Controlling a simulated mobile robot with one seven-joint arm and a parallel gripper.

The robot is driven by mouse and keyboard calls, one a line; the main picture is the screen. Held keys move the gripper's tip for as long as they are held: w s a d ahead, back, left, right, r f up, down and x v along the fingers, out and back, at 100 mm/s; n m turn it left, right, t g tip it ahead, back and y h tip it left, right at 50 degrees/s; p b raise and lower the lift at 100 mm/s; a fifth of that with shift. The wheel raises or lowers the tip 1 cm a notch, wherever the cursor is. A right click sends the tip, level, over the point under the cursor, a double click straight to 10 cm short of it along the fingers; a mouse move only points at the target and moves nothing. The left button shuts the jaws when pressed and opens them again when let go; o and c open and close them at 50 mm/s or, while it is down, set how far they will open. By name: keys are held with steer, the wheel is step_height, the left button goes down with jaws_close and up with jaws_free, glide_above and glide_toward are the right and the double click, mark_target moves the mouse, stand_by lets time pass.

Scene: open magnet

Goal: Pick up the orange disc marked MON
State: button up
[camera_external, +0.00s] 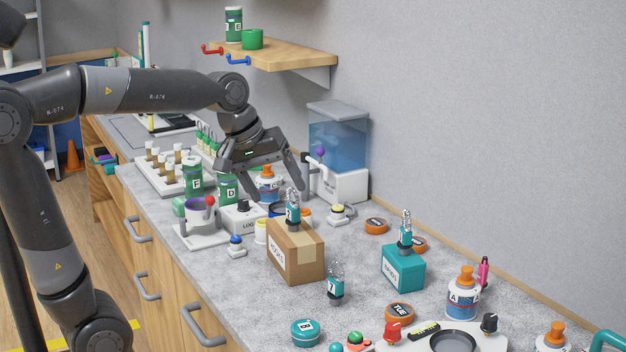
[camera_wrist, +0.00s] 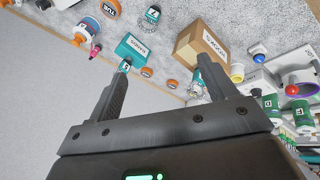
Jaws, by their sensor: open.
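Several orange discs lie on the grey counter. One disc (camera_external: 376,225) lies near the wall, a second (camera_external: 418,243) is partly hidden behind a teal box, and a third (camera_external: 400,312) in front reads TUE. A further orange edge (camera_external: 306,215) shows behind the cardboard box. I cannot read MON on any of them. In the wrist view, two orange discs (camera_wrist: 147,71) (camera_wrist: 172,84) show between the fingers, and the TUE disc (camera_wrist: 109,8) is at the top. My gripper (camera_external: 264,178) is open and empty above the far part of the counter, apart from these discs.
A blue-tinted tank (camera_external: 338,140) stands by the wall, right of my gripper. A wooden shelf (camera_external: 290,57) is above. Jars crowd the left.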

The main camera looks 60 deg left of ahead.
steer(key=w+a+n, duration=0.4)
steer(key=w+n, duration=0.1)
steer(key=w, duration=0.5)
steer(key=n+h, duration=0.1)
steer(key=n, duration=1.7)
glide_above(377, 222)
steer(key=s+a, duration=0.1)
steer(key=s, duration=0.3)
step_height(377, 222, down, 16)
steer(key=shift+g, duration=0.3)
steer(key=x, duration=1)
steer(key=shift+a+f, duration=0.1)
steer(key=shift+a, duration=0.2)
steer(key=shift+s, duration=0.1)
steer(key=shift+c, duration=0.3)
steer(key=c, duration=1)
